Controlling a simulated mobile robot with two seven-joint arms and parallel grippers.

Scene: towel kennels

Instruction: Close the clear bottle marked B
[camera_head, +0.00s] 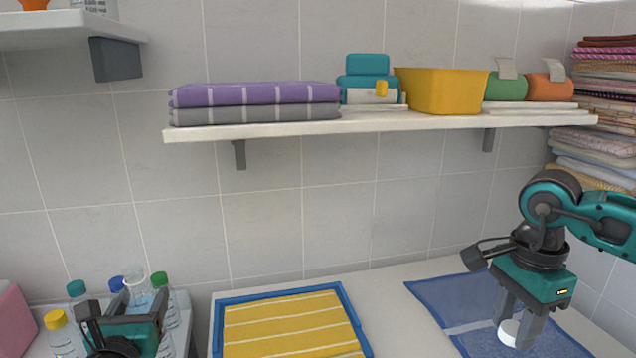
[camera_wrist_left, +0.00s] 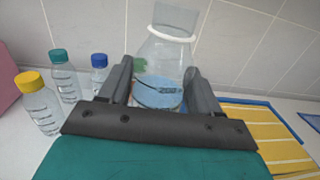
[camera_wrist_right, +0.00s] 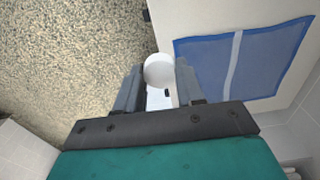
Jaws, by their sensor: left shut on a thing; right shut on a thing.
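A clear bottle (camera_head: 135,283) with bluish liquid stands between the fingers of my left gripper (camera_head: 138,312). In the left wrist view the bottle (camera_wrist_left: 164,60) is upright, with a white ring at its neck and no cap on its mouth; no letter B is readable. The left gripper (camera_wrist_left: 158,76) is shut on its body. My right gripper (camera_head: 514,335), at the far right above the blue towel, is shut on a round white cap (camera_head: 508,333). The cap (camera_wrist_right: 159,70) also shows between its fingertips in the right wrist view. The cap is far from the bottle.
Capped bottles stand around the clear one: yellow (camera_head: 57,320), teal (camera_head: 76,288), blue (camera_head: 117,283) and green (camera_head: 159,279). A blue-rimmed tray (camera_head: 217,320) with a yellow towel lies between the grippers. A blue towel (camera_head: 450,300) lies right. A loaded shelf (camera_head: 380,124) hangs above.

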